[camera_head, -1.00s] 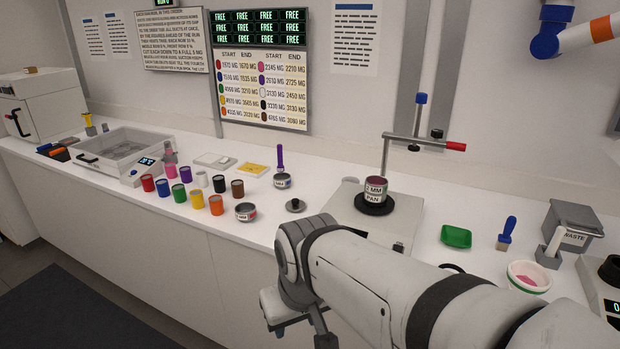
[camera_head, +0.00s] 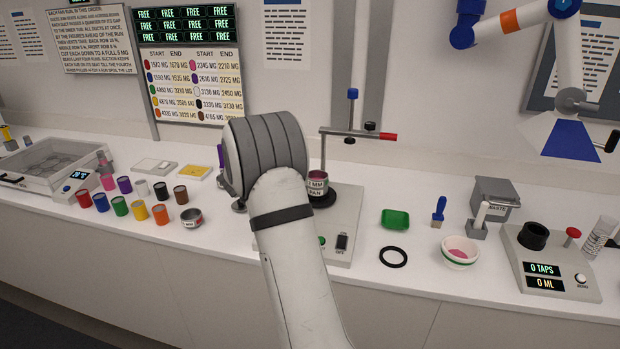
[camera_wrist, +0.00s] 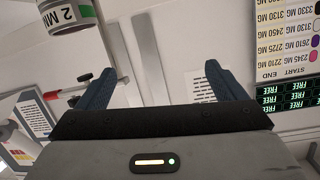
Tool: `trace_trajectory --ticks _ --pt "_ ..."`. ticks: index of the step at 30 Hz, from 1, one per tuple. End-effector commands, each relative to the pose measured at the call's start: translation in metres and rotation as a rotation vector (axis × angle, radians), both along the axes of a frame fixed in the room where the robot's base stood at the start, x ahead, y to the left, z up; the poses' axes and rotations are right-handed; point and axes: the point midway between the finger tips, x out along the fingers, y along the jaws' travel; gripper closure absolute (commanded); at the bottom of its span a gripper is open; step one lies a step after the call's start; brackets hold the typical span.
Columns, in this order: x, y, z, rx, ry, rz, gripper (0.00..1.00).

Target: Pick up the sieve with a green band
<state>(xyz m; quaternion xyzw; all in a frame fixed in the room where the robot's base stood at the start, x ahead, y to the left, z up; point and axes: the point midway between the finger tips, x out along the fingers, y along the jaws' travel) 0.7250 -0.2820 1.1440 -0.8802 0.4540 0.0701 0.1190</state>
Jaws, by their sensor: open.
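In the head view my arm hides the gripper and part of the bench. A stack of a sieve with a reddish rim (camera_head: 317,178) over a pan stands on the flat machine.
Coloured jars (camera_head: 140,209) stand at the left. A post with a red-ended crossbar (camera_head: 357,133) rises over the machine. A green tray (camera_head: 395,219), black ring (camera_head: 393,257), brush (camera_head: 439,211), white bowl (camera_head: 460,254) and waste bin (camera_head: 494,197) stand to the right.

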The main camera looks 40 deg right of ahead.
Motion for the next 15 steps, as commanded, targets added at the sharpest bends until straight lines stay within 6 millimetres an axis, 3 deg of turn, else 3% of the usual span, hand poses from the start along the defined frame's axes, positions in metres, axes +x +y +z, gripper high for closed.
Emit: trace_trajectory --ticks 1,3,6,15 --pt "-0.004 -0.022 -0.015 -0.026 0.015 -0.097 0.1" --pt "-0.013 -0.045 -0.031 -0.062 0.035 -0.221 0.1" --pt "-0.028 -0.066 -0.049 -0.098 0.066 -0.356 0.1" --pt "-0.046 -0.094 -0.07 -0.133 0.11 -0.498 0.1"
